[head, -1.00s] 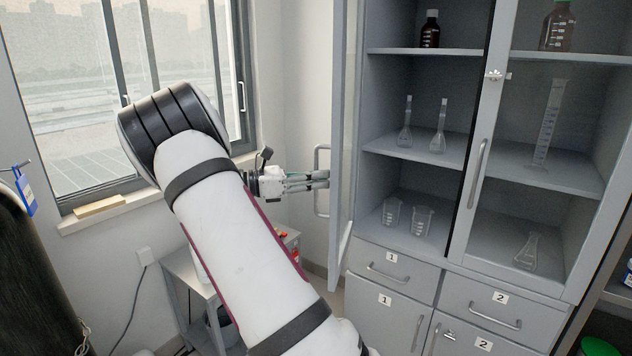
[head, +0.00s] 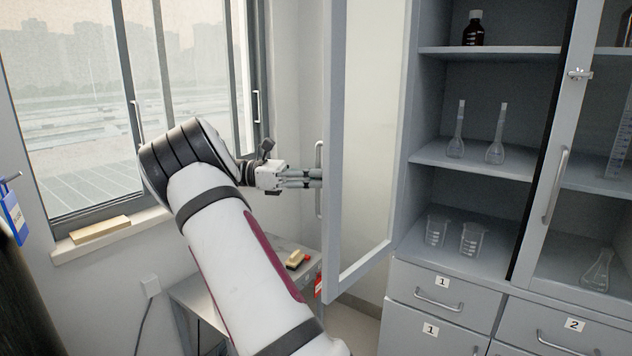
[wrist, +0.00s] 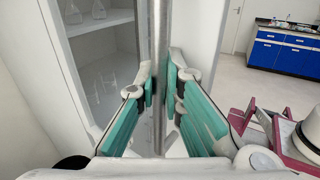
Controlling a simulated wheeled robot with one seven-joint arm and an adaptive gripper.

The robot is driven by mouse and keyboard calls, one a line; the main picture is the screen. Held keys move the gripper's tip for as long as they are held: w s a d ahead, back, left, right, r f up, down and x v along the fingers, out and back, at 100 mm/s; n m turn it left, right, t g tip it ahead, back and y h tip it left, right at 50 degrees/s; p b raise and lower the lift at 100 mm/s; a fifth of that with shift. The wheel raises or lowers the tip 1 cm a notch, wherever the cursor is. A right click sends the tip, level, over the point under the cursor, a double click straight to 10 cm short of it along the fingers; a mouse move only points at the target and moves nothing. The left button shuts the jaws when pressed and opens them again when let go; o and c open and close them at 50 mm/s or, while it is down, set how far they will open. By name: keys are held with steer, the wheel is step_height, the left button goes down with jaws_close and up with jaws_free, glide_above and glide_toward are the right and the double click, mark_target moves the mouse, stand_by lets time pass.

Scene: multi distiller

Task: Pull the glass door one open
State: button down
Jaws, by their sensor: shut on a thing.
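Glass door one (head: 330,150) is the left door of the grey cabinet, in the head view. It stands swung wide open on its hinge side, with its glass pane (head: 367,120) facing the camera. Its vertical bar handle (head: 319,155) is on the far side of the door's free edge, and it also shows in the wrist view as a metal bar (wrist: 160,70). My gripper (head: 318,178) is at the handle. In the wrist view its green-padded fingers (wrist: 161,95) are on either side of the bar, closed on it.
The open left bay holds flasks (head: 475,145), beakers (head: 455,235) and a brown bottle (head: 473,28). The right glass door (head: 540,190) is shut. Drawers (head: 440,290) lie below. A small side table (head: 245,280) and the window (head: 90,130) are on the left.

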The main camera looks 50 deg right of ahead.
steer(key=shift+w, duration=0.1)
steer(key=c, duration=1.7)
jaws_free()
steer(key=shift+w+a, duration=0.1)
steer(key=shift+v, duration=5.9)
